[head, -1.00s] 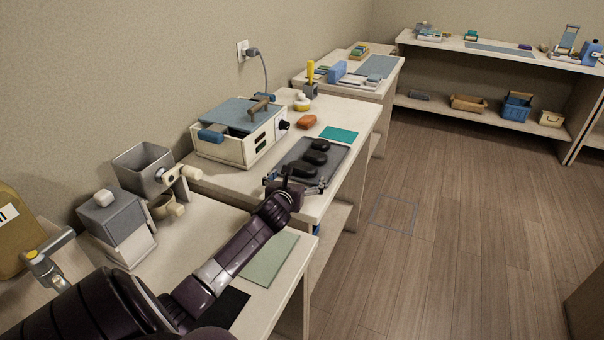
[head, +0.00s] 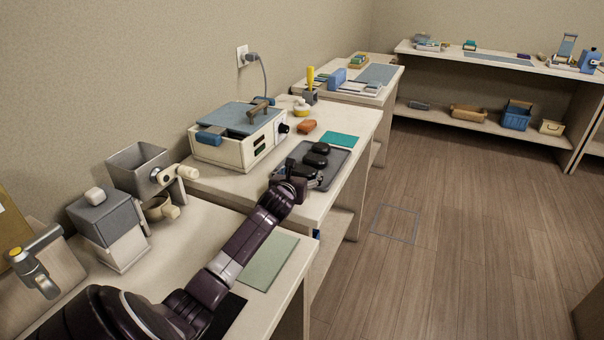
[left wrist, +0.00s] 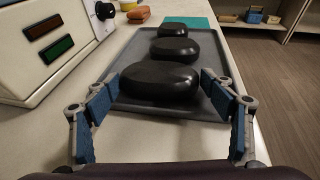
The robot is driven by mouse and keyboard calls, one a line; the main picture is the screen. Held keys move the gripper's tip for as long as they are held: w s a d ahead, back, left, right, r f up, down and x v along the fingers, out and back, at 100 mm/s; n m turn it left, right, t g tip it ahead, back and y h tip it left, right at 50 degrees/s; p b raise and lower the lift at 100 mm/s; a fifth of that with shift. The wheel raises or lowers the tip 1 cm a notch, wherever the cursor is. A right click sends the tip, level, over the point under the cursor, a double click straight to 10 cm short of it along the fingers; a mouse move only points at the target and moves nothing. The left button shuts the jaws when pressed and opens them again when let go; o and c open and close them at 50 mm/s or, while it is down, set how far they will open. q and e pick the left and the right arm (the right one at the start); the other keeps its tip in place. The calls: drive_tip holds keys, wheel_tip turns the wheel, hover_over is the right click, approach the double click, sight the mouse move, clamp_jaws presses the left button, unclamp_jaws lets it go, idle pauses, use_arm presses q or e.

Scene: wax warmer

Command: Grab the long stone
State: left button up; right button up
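Three smooth black stones lie in a row on a grey tray (head: 340,158). The far stone (head: 322,147) and the middle stone (head: 315,160) show clearly in the head view. The near stone (left wrist: 160,82) looks widest in the left wrist view; my gripper partly hides it in the head view. My left gripper (left wrist: 160,93) is open at the tray's near end, its blue-padded fingers on either side of the near stone's front. I see gaps between the pads and the stone. My right gripper is not in view.
A cream warmer box (head: 238,138) with a blue-grey lid stands left of the tray. An orange block (head: 307,126) and a teal mat (head: 340,138) lie beyond it. A grey hopper device (head: 142,165) stands on the nearer table. The floor at right is clear.

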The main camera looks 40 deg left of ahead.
use_arm(q)
drive_tip(key=c, duration=0.7)
drive_tip(key=shift+c, duration=0.3)
drive_tip(key=shift+r, duration=0.1)
